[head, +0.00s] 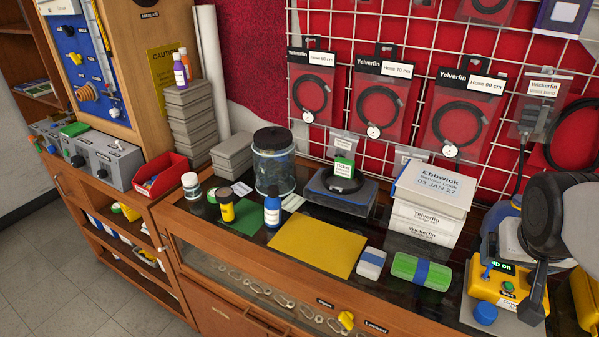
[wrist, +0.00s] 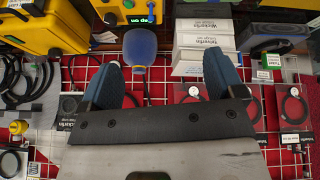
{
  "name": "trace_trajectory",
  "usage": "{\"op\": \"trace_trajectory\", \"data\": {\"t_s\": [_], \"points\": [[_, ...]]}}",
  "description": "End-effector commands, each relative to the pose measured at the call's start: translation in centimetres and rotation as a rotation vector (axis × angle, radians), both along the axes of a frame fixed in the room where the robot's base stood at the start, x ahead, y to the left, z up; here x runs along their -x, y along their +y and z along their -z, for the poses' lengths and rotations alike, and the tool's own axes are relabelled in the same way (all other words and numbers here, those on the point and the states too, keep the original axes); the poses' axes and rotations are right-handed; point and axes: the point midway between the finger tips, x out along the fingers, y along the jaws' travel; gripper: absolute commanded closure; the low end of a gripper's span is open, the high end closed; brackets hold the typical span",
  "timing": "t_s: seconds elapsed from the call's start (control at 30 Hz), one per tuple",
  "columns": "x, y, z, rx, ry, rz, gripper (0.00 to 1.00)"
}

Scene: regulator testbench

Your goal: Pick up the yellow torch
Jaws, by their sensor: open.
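A small upright yellow cylinder with a black top (head: 227,207), which looks like the yellow torch, stands on the glass counter in the head view. It is left of the middle, at the edge of a green mat (head: 243,220). I cannot make it out in the wrist view. My gripper (wrist: 165,72) is open and empty in the wrist view, its two blue-grey fingers apart. My dark arm end is at the far right of the head view, well away from the yellow cylinder.
A blue-capped bottle (head: 272,208), a large clear jar (head: 273,165) and a white jar (head: 193,190) stand near the cylinder. A bare yellow mat (head: 317,245) lies right of them. A yellow device (head: 492,283) and stacked white boxes (head: 425,210) stand on the right. A wire rack is behind.

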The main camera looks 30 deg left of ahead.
Motion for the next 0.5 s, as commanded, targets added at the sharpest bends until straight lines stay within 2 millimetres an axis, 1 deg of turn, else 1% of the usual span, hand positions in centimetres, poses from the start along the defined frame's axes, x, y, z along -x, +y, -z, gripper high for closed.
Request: {"op": "trace_trajectory", "data": {"t_s": [0.03, 0.17, 0.2, 0.27, 0.37, 0.47, 0.5], "points": [[-1.4, 1.3, 0.1, 0.003, -0.026, -0.032, 0.12], [-4.8, 4.7, 0.2, 0.004, -0.102, -0.109, 0.12], [-5.8, 5.8, 0.1, 0.002, -0.127, -0.133, 0.12], [-7.2, 7.7, 0.3, -0.001, -0.161, -0.171, 0.12], [-9.3, 10.9, 0.4, -0.014, -0.217, -0.237, 0.12], [-11.1, 14.5, 0.7, -0.031, -0.271, -0.305, 0.12], [-11.7, 16.0, 0.8, -0.041, -0.293, -0.333, 0.12]]}}
